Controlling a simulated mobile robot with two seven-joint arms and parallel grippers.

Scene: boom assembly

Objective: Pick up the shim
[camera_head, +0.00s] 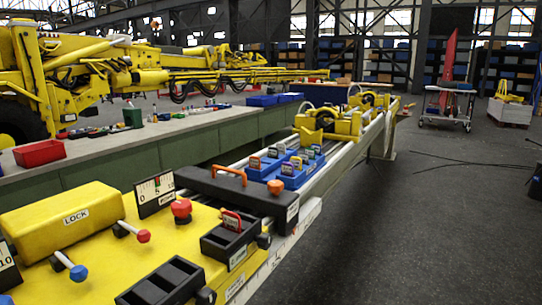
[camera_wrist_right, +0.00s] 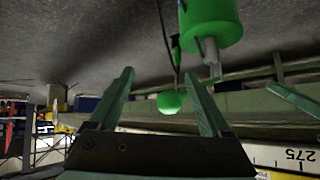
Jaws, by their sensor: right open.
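I cannot tell for sure which piece is the shim. In the head view, several small upright plates with dark or orange tops, one of them a labelled plate (camera_head: 255,163), stand in blue holders (camera_head: 293,178) on the rails. A red-handled piece (camera_head: 232,220) sits in a black tray (camera_head: 228,241) on the yellow deck at the front. My right gripper (camera_wrist_right: 162,76) is open in the right wrist view, with its two fingers spread and nothing between them in contact. My left gripper is not in view.
A yellow LOCK box (camera_head: 75,210), blue-knobbed and red-knobbed levers and a black crossbar (camera_head: 225,188) crowd the front. A green cylinder (camera_wrist_right: 210,22) and a green rounded piece (camera_wrist_right: 171,102) show beyond my right fingers. Dark floor (camera_head: 430,230) is open at right.

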